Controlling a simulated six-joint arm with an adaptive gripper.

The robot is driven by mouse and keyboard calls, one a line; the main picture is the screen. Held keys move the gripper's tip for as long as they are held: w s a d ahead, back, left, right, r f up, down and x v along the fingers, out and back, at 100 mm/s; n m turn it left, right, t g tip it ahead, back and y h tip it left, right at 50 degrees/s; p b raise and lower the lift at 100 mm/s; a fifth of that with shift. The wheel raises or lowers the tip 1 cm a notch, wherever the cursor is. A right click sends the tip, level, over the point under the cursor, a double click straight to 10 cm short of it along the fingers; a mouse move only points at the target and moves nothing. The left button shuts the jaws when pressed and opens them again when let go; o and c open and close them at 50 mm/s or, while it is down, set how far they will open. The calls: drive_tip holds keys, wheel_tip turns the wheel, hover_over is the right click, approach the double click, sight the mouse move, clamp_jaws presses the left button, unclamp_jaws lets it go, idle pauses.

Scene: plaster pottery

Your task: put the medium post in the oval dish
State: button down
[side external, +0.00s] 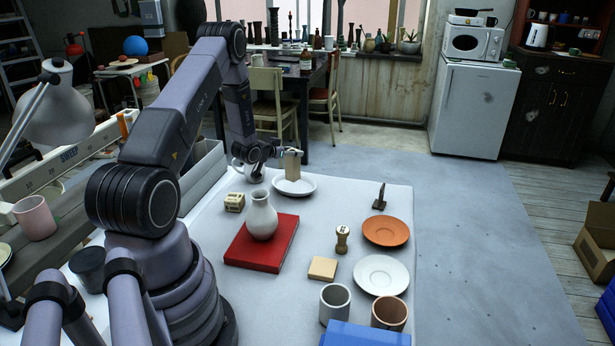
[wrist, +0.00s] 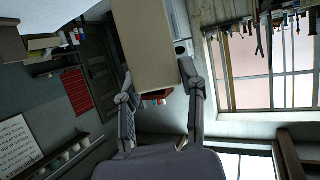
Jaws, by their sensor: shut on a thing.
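The medium post, a plain tan block (side external: 293,166), stands upright between the fingers of my gripper (side external: 276,152) at the far side of the white table. In the wrist view the post (wrist: 143,45) fills the space between the two fingers (wrist: 160,88). My gripper is shut on it. The white oval dish (side external: 305,188) lies right below the post. The post's lower end shows in front of the dish's middle; I cannot tell whether it touches the dish.
A white vase (side external: 262,216) stands on a red board (side external: 236,250) nearer my base. A small beige box (side external: 234,202) and a grey-white cup (side external: 252,171) are left of the dish. An orange plate (side external: 386,231), a white saucer (side external: 381,276) and a dark stand (side external: 380,197) lie to the right.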

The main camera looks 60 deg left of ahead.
sight(288, 162)
drive_tip(key=shift+w+a+f, duration=0.15)
drive_tip(key=shift+w+f, duration=0.05)
drive_tip(key=shift+f, duration=0.1)
drive_tip(key=shift+w+a+f, duration=0.1)
drive_tip(key=shift+f, duration=1.55)
drive_tip(key=c, duration=0.6)
unclamp_jaws()
drive_tip(key=shift+f, duration=0.15)
drive_tip(key=shift+c, duration=0.2)
